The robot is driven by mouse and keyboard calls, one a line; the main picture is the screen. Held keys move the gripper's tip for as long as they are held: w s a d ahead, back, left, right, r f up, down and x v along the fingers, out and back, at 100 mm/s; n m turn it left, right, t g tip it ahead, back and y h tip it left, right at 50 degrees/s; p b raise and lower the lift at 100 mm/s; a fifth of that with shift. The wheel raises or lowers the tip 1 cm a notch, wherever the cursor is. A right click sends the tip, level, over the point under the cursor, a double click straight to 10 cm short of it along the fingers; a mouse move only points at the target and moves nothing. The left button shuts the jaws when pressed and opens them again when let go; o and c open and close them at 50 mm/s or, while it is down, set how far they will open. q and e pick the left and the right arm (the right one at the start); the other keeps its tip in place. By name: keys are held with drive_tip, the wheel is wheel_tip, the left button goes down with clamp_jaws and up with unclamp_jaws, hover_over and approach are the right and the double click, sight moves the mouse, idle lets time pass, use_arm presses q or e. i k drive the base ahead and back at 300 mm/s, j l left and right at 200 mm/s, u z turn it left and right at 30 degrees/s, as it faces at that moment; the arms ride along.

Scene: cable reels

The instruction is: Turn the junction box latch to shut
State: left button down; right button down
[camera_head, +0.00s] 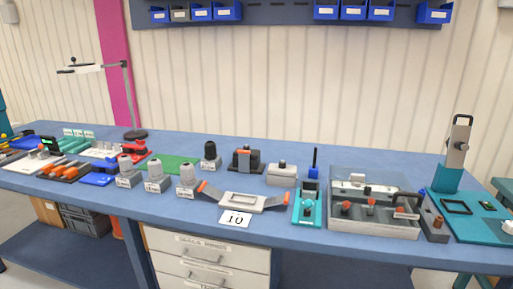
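I cannot tell for sure which item is the junction box. A low light grey box (243,201) lies near the front edge of the bench, behind a card marked 10 (235,219). Dark grey arms with orange ends (210,191) spread out from its left and right sides. Behind it is a smaller grey box (282,175) with a raised piece on its lid. A dark block with an orange part (245,160) stands to the left of that. Latch details are too small to read. Neither of my grippers is in view.
A large grey tray-like fixture (374,223) with red knobs and a handle fills the right of the blue bench (160,213). A teal fixture (308,203) stands beside it. Blue bins (353,10) hang above.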

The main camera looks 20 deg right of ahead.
sight(357, 180)
drive_tip(key=z, duration=1.25)
